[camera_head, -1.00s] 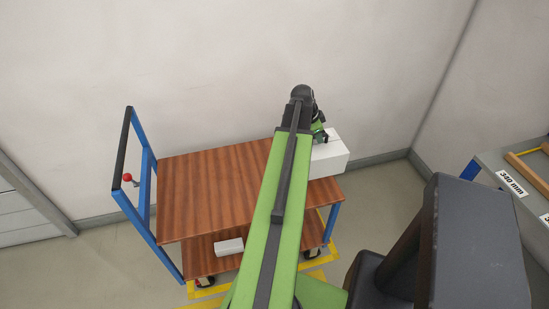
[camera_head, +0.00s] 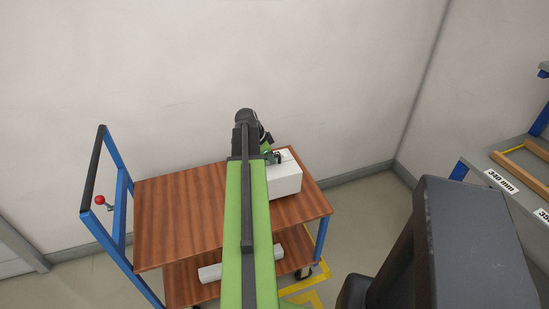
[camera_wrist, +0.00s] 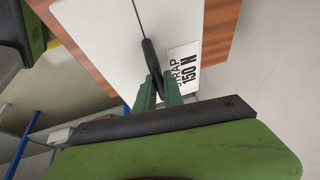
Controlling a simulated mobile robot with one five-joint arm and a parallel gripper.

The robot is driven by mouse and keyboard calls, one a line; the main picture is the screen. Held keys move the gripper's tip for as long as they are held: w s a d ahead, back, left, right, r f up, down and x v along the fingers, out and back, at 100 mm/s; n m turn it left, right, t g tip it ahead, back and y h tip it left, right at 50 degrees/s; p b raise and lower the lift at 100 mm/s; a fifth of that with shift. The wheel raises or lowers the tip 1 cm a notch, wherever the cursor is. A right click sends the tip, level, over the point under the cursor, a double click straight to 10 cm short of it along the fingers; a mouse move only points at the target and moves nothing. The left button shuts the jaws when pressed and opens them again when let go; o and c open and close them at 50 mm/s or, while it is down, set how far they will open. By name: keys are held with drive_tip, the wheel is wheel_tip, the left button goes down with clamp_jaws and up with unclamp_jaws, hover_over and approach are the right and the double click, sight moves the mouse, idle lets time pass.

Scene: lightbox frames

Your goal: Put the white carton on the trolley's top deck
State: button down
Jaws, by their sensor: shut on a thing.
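The white carton (camera_head: 285,182) is over the right part of the trolley's brown wooden top deck (camera_head: 185,215). In the wrist view the carton's white face (camera_wrist: 120,35) has a black strap handle (camera_wrist: 152,62) and a label reading "STRAP 150 N". My gripper (camera_head: 273,157) is at the carton's top; its green fingers (camera_wrist: 160,92) are shut on the strap handle. Wood shows on both sides of the carton in the wrist view. I cannot tell whether the carton's underside touches the deck. My green arm hides part of the deck.
The trolley's blue push handle (camera_head: 119,200) with a red knob (camera_head: 100,200) rises at the left. A white block (camera_head: 210,272) lies on the lower deck. A wall (camera_head: 200,60) stands behind. A grey bench (camera_head: 505,170) with marked slots is at the right. The deck's left half is clear.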

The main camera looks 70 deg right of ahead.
wheel_tip(320, 180, down, 4)
drive_tip(key=b, duration=0.4)
drive_tip(key=shift+f, duration=0.1)
drive_tip(key=shift+r, duration=0.2)
drive_tip(key=c, duration=1.5)
unclamp_jaws()
drive_tip(key=shift+o, duration=0.2)
drive_tip(key=p+v, duration=1.1)
drive_tip(key=v, duration=0.1)
drive_tip(key=shift+s, duration=0.1)
